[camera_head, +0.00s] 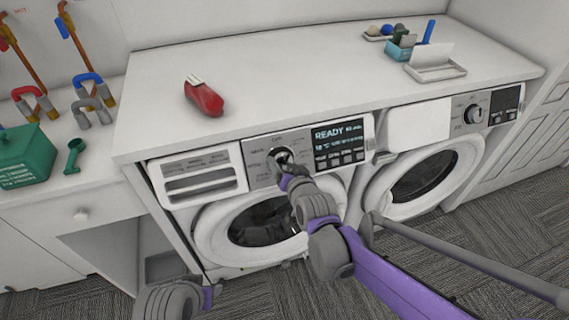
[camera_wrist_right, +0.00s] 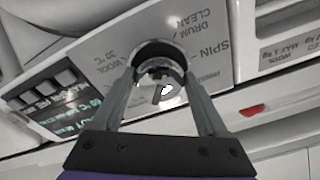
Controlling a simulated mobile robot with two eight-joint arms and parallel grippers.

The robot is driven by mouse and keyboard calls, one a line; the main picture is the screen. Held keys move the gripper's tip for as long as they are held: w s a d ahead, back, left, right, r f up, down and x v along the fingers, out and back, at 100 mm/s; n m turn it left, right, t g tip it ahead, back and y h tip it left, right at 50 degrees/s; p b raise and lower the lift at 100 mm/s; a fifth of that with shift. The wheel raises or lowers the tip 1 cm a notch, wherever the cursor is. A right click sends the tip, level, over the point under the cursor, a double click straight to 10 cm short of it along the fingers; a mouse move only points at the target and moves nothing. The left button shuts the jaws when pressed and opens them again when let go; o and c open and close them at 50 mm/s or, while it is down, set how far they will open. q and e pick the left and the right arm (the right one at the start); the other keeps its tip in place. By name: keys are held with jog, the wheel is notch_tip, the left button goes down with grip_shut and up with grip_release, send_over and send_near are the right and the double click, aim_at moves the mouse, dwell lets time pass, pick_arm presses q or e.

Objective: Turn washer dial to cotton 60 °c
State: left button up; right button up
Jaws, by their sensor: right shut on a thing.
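The washer (camera_head: 215,232) stands under the counter on the left, with its round door closed. Its dial (camera_head: 279,157) sits on the grey panel, left of a lit display (camera_head: 340,144) that reads READY; the smaller text is unclear. My right gripper (camera_head: 286,167) reaches the dial from the front and is shut on it. In the right wrist view, the two fingers close around the dial (camera_wrist_right: 160,75). Labels such as SPIN, DRUM CLEAN and WOOL show upside down around it. The dial's setting cannot be read. Only part of my left arm shows at the bottom left; its gripper is out of view.
A second machine (camera_head: 371,203) with its own dial (camera_head: 474,114) stands to the right. A green box (camera_head: 24,160) stands at the left. Carpeted floor lies in front.

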jog(key=shift+m, duration=0.7)
jog(key=o, duration=1.3)
jog(key=shift+c, duration=0.2)
jog(key=p+v, duration=0.1)
jog(key=v, duration=1)
jog(key=shift+p, duration=0.35)
jog(key=s+d+f+n+g+h+p, duration=0.1)
jog(key=s+d+g+h+p, duration=0.1)
jog(key=s+d+g, duration=0.2)
jog(key=s+d+f+n+g+h+p, duration=0.2)
jog(key=s+d+g+p, duration=0.1)
jog(key=s+d, duration=0.7)
jog(key=s, duration=0.4)
jog(key=shift+s+d+f+g, duration=0.2)
jog(key=shift+s+d+g, duration=0.05)
jog(key=shift+s+g, duration=0.15)
